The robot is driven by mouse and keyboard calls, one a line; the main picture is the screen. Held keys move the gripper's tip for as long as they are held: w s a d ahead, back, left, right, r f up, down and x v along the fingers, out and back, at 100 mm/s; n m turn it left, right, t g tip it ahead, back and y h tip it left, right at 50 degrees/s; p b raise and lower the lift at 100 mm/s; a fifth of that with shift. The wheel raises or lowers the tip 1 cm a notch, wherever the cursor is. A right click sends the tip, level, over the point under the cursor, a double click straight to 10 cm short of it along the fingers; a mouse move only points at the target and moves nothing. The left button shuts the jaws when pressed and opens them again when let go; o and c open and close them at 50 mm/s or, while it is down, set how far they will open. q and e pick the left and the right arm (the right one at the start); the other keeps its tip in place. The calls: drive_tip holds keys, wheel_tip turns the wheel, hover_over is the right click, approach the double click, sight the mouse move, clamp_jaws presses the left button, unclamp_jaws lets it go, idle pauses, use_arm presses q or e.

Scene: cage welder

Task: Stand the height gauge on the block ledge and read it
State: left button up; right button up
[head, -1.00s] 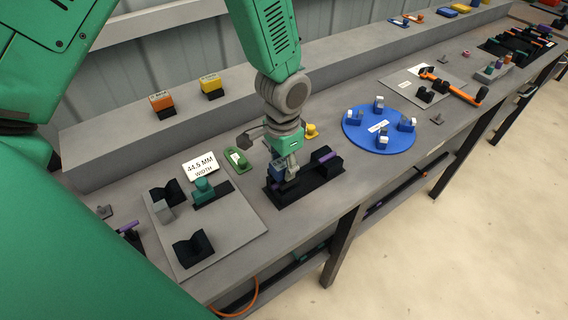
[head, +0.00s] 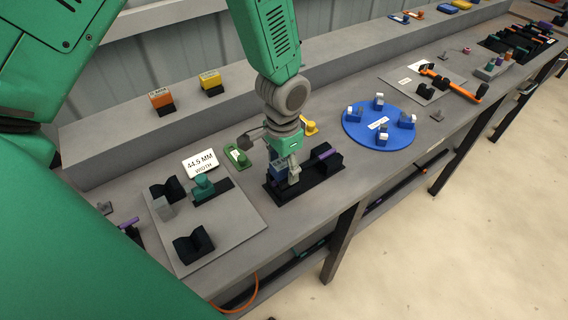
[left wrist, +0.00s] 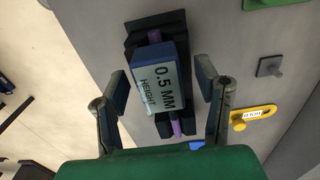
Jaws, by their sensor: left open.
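The height gauge (left wrist: 160,76) is a dark blue block with a pale face reading "0.5 MM HEIGHT", and purple parts show at both its ends in the left wrist view. It rests on a black cradle (head: 321,167), where its blue body (head: 278,168) is partly covered by my gripper in the head view. My left gripper (left wrist: 162,100) is open, with one finger on each side of the gauge and gaps showing; it also shows in the head view (head: 287,172). I cannot clearly identify the block ledge. My right gripper is not in view.
A grey plate (head: 235,218) with black V-blocks and a teal clamp lies to the left, beside a "44.5 MM WIDTH" sign (head: 200,163). A green tag (head: 237,156) and a yellow one (head: 310,126) lie behind. A blue disc (head: 368,141) with several small blocks stands right.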

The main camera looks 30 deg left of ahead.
sight(283, 161)
use_arm(q)
wheel_tip(283, 161, up, 12)
idle(0.5)
drive_tip(key=shift+f, duration=0.15)
